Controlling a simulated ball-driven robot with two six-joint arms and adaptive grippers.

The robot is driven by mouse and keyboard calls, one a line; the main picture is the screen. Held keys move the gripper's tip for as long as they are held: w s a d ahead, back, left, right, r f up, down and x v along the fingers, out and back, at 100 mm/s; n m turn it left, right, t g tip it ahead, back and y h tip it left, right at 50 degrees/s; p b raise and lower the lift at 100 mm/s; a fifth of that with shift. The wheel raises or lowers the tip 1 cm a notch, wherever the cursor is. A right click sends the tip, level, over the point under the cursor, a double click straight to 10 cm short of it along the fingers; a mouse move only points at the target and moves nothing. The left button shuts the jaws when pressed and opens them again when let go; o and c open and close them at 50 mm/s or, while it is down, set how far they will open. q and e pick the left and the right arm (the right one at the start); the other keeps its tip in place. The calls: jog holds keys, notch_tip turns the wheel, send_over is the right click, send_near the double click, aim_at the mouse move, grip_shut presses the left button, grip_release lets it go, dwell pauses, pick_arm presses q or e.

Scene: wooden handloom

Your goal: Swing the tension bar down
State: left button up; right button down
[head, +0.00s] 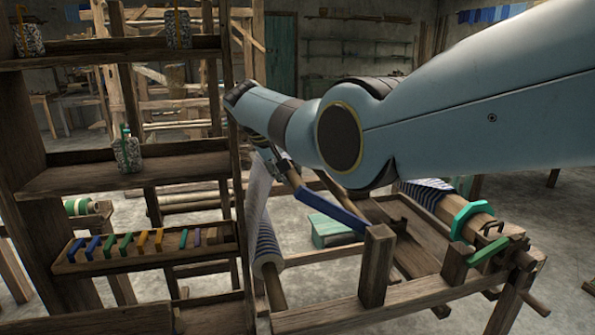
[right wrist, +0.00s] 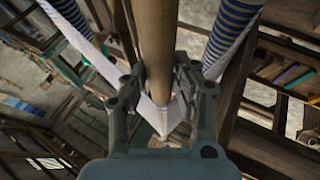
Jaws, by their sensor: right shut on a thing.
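The tension bar is a round wooden bar (right wrist: 156,40) that runs between the fingers of my right gripper (right wrist: 160,85) in the right wrist view. The gripper is shut on it. White cloth forms a V behind the bar. In the head view my right gripper (head: 270,162) is at the upper end of a blue arm (head: 333,212) that slopes down to a wooden post (head: 376,262). My own arm hides much of the gripper and bar there. My left gripper is not in view.
A striped cloth roll (head: 267,252) lies below the gripper. Another roll, with a green ratchet wheel (head: 462,217), is at the right. A wooden shelf (head: 110,176) with jars and a rack of coloured pieces stands close at the left. A green box (head: 328,229) sits behind the loom.

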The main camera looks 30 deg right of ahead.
jog(key=shift+w+a+f, duration=0.1)
jog(key=shift+a+f, duration=0.15)
jog(key=shift+a, duration=0.1)
jog(key=shift+b, duration=0.3)
jog(key=shift+a+f, duration=0.15)
jog(key=c, duration=1.5)
grip_release()
jog(key=o, duration=0.4)
jog(key=shift+w+a, duration=0.1)
jog(key=shift+a, duration=0.15)
jog(key=shift+o, duration=0.2)
jog(key=shift+d, duration=0.1)
jog(key=shift+d, duration=0.1)
jog(key=v, duration=1.2)
